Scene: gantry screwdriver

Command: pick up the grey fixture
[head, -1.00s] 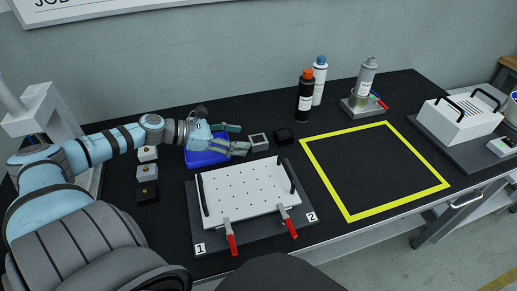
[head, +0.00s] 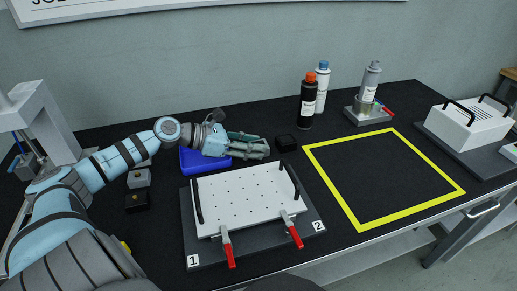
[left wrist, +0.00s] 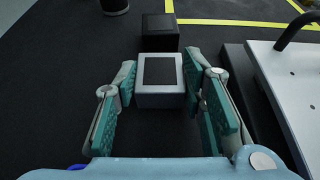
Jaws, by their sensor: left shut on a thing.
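The grey fixture (left wrist: 159,97) is a small light-grey block with a dark square top. In the left wrist view it sits between the teal-padded fingers of my left gripper (left wrist: 161,78), near their tips. My left gripper (head: 262,149) is shut on it, low over the table behind the white perforated plate. In the head view the fingers hide the fixture. I cannot tell whether it is clear of the table. My right gripper is in neither current view.
A black block (head: 286,142) stands just beyond the fingertips. The perforated plate (head: 245,195) with handles and red clamps is in front. A blue bin (head: 192,160) is beside my wrist. Bottles (head: 307,105) stand behind. The yellow-framed area (head: 385,175) is empty.

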